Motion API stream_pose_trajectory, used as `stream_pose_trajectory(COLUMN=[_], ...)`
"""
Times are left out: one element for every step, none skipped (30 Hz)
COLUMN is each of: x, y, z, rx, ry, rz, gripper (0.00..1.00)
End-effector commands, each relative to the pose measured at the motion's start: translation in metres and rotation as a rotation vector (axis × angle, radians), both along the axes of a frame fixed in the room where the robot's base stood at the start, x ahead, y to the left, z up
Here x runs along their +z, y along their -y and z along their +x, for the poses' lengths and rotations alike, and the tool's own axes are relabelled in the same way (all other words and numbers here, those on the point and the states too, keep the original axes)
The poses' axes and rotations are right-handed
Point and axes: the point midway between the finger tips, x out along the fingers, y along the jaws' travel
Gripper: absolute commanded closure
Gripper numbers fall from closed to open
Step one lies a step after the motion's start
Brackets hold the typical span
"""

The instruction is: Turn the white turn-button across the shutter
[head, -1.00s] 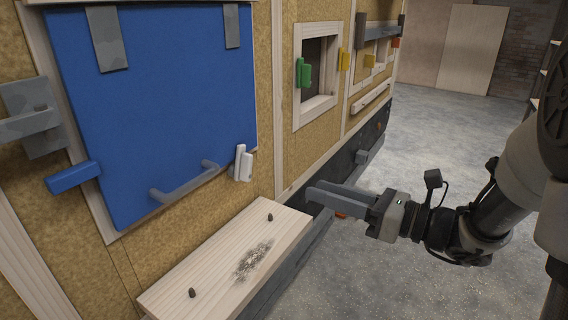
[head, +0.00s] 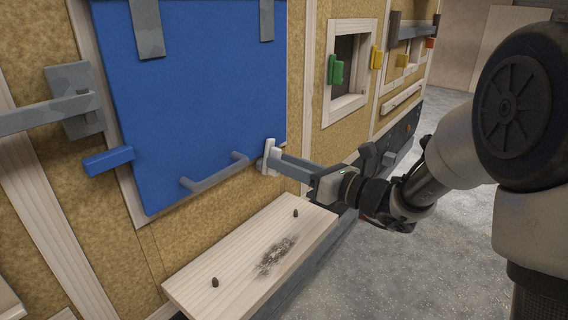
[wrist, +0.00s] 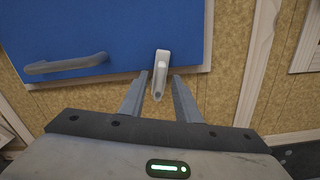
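The white turn-button (head: 270,157) stands roughly upright by the lower right part of the blue shutter (head: 200,90). In the wrist view the turn-button (wrist: 160,74) appears in front of the shutter's lower edge, its lower end over the tan wall. My gripper (head: 272,162) reaches it from the right in the head view. In the wrist view my gripper (wrist: 161,80) is open, one finger on each side of the turn-button, with small gaps visible. The fingers partly hide the button in the head view.
A grey bar handle (head: 215,172) sits on the shutter's lower part. A blue block (head: 108,160) is at its left edge. A wooden shelf (head: 240,270) with dark pegs juts out below. A green piece (head: 336,69) is by a small window to the right.

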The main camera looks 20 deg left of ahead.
Motion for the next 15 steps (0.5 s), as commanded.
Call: stream_pose_trajectory(x=[-0.0006,-0.0005,-0.0002,-0.0001,-0.0001,0.0000,0.0000,0.0000,0.0000,0.0000,0.0000,0.0000,-0.0001,-0.0001,0.0000], y=[-0.0035,-0.0047,-0.0059,-0.0065,-0.0069,-0.0071,-0.0072,-0.0071,-0.0070,-0.0070,-0.0069,-0.0069,-0.0068,-0.0068,-0.0068], z=[0.0012,0.0019,0.0026,0.0029,0.0032,0.0033,0.0033,0.0033,0.0032,0.0032,0.0032,0.0032,0.0031,0.0031,0.0031], rx=[0.000,0.000,-0.001,-0.001,-0.001,-0.001,-0.001,-0.001,-0.001,-0.001,-0.001,-0.001,-0.001,-0.001,-0.001], ry=[-0.001,-0.001,-0.001,-0.001,-0.001,-0.001,-0.001,0.000,-0.001,0.000,0.000,0.000,0.000,0.000,0.000], rz=[-0.001,0.000,0.000,0.001,0.001,0.001,0.001,0.001,0.001,0.001,0.001,0.001,0.000,0.000,0.000], gripper=[0.70,0.70,0.70,0.70,0.70,0.70,0.70,0.70,0.70,0.70,0.70,0.74,0.79,0.84,0.91])
